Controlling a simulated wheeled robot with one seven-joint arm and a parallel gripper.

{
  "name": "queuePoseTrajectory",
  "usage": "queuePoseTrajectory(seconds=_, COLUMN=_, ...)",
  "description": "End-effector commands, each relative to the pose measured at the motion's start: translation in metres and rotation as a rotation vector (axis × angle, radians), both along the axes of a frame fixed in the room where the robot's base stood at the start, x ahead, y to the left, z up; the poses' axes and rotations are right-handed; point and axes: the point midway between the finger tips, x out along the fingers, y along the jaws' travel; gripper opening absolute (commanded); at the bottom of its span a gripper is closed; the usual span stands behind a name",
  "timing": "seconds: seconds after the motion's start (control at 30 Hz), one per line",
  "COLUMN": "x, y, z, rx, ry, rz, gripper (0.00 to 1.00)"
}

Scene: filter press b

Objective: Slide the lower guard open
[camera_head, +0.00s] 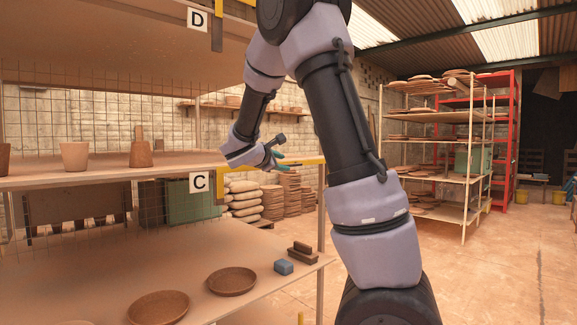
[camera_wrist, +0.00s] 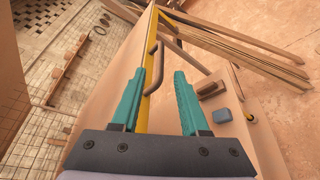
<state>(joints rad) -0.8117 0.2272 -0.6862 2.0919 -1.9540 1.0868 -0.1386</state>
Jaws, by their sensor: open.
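My gripper (camera_head: 275,161) is at the right end of the shelf labelled C, by a yellow rail (camera_head: 302,161). In the wrist view my gripper (camera_wrist: 160,88) has its two teal fingers apart with nothing clamped. A dark brown bar handle (camera_wrist: 153,66) shows beyond and between the fingertips, beside a yellow edge strip (camera_wrist: 148,83); I cannot tell whether a finger touches it. Wire mesh (camera_head: 110,215) hangs below shelf C in the head view. I cannot tell from these frames which panel the handle belongs to.
The lowest shelf holds brown dishes (camera_head: 232,281), a blue block (camera_head: 283,267) and a brown brush-like block (camera_head: 302,252). Shelf C (camera_head: 110,171) holds pots. A rack (camera_head: 440,147) with boards stands at right. Floor (camera_head: 500,260) in front of it is clear.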

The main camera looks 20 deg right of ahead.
Motion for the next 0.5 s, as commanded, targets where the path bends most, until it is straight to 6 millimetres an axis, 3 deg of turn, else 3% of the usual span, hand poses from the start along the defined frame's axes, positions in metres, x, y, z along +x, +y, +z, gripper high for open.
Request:
queuePoseTrajectory(seconds=0.2, x=-0.016, y=0.020, z=0.005, rx=0.001, ry=-0.001, rz=0.001, gripper=0.45)
queuePoseTrajectory(seconds=0.5, x=-0.019, y=0.023, z=0.006, rx=-0.001, ry=0.001, rz=-0.001, gripper=0.45)
